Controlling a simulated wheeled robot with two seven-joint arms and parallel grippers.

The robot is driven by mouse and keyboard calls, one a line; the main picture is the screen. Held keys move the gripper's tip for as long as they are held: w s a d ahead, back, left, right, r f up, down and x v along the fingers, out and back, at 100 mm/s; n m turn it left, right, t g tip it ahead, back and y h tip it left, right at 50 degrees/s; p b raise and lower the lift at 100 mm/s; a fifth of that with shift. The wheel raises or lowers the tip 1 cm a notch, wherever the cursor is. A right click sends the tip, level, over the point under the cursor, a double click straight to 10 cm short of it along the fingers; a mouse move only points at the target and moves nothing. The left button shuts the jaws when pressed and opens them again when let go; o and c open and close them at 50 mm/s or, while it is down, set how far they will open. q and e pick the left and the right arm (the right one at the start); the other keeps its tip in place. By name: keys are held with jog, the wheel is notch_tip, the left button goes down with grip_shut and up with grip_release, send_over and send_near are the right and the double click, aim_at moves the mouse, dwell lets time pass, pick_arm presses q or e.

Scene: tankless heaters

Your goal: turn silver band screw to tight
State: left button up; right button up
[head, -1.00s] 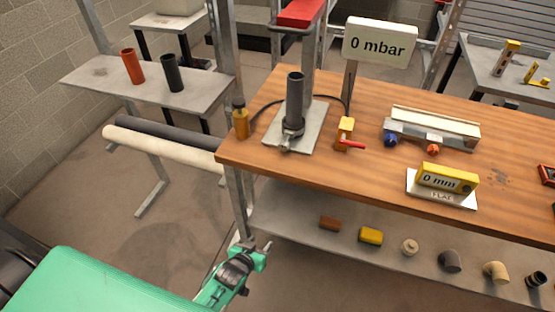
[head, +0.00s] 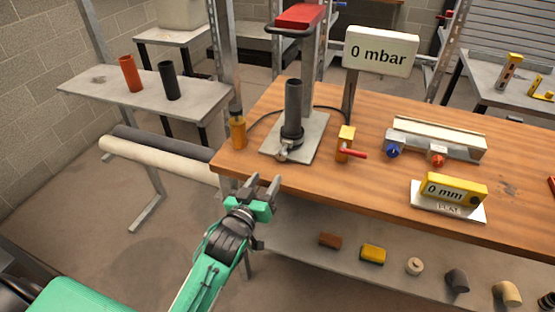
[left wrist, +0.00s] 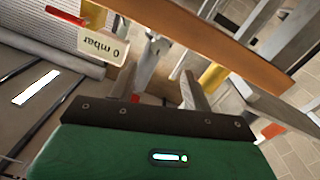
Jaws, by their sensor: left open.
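A dark grey pipe (head: 293,102) stands upright on a light plate (head: 311,140) at the bench's left end. Around its foot is a dark collar with a silver band, and the silver screw (head: 283,155) sticks out at the front. The screw is too small to read how tight it is. My left gripper (head: 264,184) is open and empty at the bench's front left edge, in front of the screw and apart from it. Its two fingers also show in the left wrist view (left wrist: 168,82), with nothing between them. My right gripper is not in view.
An amber bottle (head: 238,131) stands left of the plate. A yellow valve with a red lever (head: 347,146) stands to its right. A "0 mbar" sign (head: 382,52) rises behind. The wooden top (head: 330,183) is bare in front of the plate.

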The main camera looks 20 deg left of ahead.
aim_at(280, 157)
pick_arm(q)
jog(key=w, duration=0.8)
jog(key=shift+d+p, duration=0.25)
jog(key=shift+p, duration=0.05)
jog(key=shift+w, duration=0.45)
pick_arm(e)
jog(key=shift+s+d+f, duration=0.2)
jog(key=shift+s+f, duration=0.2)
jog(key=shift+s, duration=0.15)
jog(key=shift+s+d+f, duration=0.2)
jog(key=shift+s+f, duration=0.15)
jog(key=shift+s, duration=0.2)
pick_arm(q)
jog(key=c, duration=1)
jog(key=shift+o, duration=0.2)
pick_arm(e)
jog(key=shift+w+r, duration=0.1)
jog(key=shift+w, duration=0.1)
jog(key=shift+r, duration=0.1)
